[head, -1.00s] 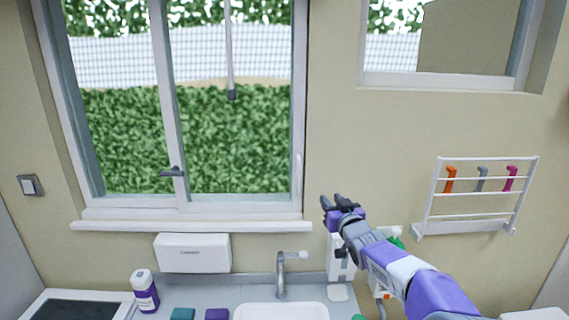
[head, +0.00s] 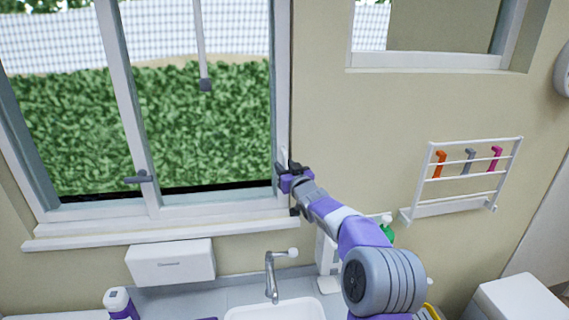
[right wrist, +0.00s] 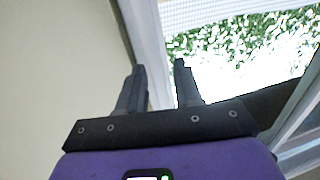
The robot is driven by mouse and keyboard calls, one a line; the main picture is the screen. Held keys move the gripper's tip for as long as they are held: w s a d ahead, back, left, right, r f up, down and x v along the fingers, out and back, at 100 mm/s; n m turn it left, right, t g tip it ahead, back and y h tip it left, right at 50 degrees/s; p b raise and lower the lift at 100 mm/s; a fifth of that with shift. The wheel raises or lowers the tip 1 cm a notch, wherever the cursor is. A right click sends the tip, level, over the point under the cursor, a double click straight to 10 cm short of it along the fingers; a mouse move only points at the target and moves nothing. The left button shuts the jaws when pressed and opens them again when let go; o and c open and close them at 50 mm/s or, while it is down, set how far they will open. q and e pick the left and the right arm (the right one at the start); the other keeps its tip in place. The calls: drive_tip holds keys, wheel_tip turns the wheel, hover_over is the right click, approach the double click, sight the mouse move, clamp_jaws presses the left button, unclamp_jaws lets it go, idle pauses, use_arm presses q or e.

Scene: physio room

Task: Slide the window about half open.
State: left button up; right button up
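The window (head: 146,205) has a pale frame and two panes, split by a middle upright (head: 122,95) with a grey lever handle (head: 140,178). A slim white upright handle (head: 284,158) shows on the right side of the frame, partly hidden by my right gripper (head: 281,168). That gripper is at this right edge, around handle height. In the right wrist view, the fingers of my right gripper (right wrist: 158,85) stand apart, with the pale window frame (right wrist: 152,50) showing between and beyond them. Contact with the handle cannot be made out.
Below the sill (head: 160,232) are a white wall box (head: 170,262), a tap (head: 271,276) and a basin (head: 275,312). A white-capped bottle (head: 119,303) stands at left. A white rack (head: 450,205) hangs right of my arm. The wall between window and rack is bare.

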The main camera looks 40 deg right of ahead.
drive_tip(key=shift+w+d+r, duration=0.1)
drive_tip(key=shift+r, duration=0.05)
drive_tip(key=shift+w, duration=0.15)
drive_tip(key=shift+c, duration=0.3)
clamp_jaws()
